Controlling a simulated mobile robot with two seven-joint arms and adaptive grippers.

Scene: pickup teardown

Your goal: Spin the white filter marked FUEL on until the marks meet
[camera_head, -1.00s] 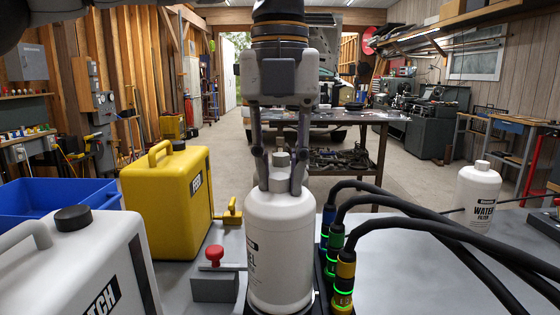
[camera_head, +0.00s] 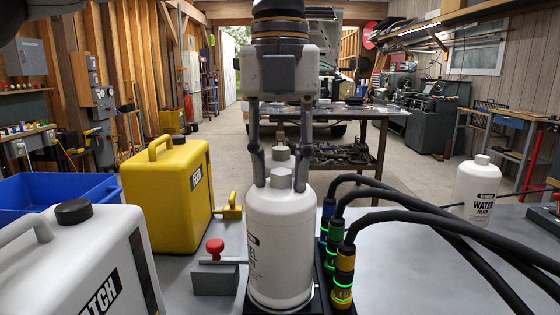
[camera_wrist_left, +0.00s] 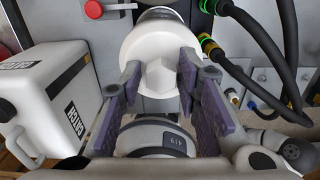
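I cannot see the alignment marks. My right gripper is not in view.
Black hoses with lit plugs (camera_head: 343,282) stand close on the filter's right. A grey block with a red knob (camera_head: 215,247) is on its left. A yellow can (camera_head: 170,200), a white can (camera_head: 80,260) and a blue bin (camera_head: 55,195) stand further left. A WATER filter (camera_head: 475,195) is at right.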

